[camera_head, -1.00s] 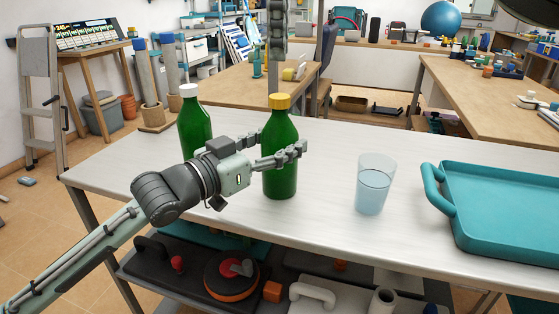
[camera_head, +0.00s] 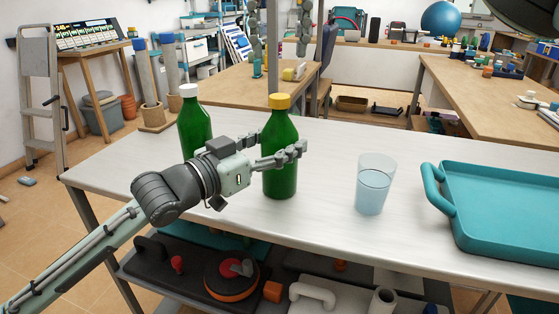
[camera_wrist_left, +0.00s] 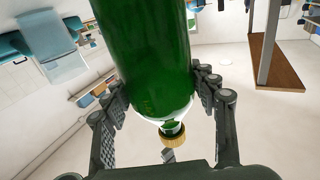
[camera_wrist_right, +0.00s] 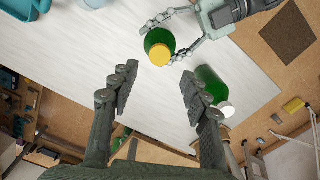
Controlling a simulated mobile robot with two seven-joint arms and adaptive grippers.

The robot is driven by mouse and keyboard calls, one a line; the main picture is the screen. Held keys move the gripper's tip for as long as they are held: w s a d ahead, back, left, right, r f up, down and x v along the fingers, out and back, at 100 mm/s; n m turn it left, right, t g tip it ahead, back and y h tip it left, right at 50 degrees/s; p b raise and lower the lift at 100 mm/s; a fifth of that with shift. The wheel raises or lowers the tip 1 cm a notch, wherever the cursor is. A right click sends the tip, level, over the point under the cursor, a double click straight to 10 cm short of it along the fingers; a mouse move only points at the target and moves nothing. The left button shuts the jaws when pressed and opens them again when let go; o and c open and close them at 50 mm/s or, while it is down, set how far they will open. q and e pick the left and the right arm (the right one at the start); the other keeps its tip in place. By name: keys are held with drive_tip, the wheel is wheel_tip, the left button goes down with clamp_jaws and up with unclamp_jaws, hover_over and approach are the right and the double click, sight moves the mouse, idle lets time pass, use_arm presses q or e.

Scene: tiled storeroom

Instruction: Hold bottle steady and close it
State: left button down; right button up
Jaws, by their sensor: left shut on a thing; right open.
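A green bottle (camera_head: 281,182) with a yellow cap (camera_head: 279,101) on its top stands upright on the white table. I cannot tell how tight the cap is. My left gripper (camera_head: 279,144) is shut around the bottle's body below the shoulder. My right gripper (camera_head: 279,52) is open and empty above the cap, pointing down, one finger to each side. In the right wrist view, the cap (camera_wrist_right: 160,55) lies just past and between the fingertips (camera_wrist_right: 160,72).
A second green bottle (camera_head: 193,124) with a white cap stands behind and left of the held one. A clear cup (camera_head: 374,188) stands to the right. A teal tray (camera_head: 436,188) is at the table's right end. The table is clear between bottle and cup.

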sight(280, 96)
drive_tip(key=shift+f, duration=0.1)
drive_tip(key=shift+f, duration=3.9)
drive_tip(key=shift+c, duration=0.5)
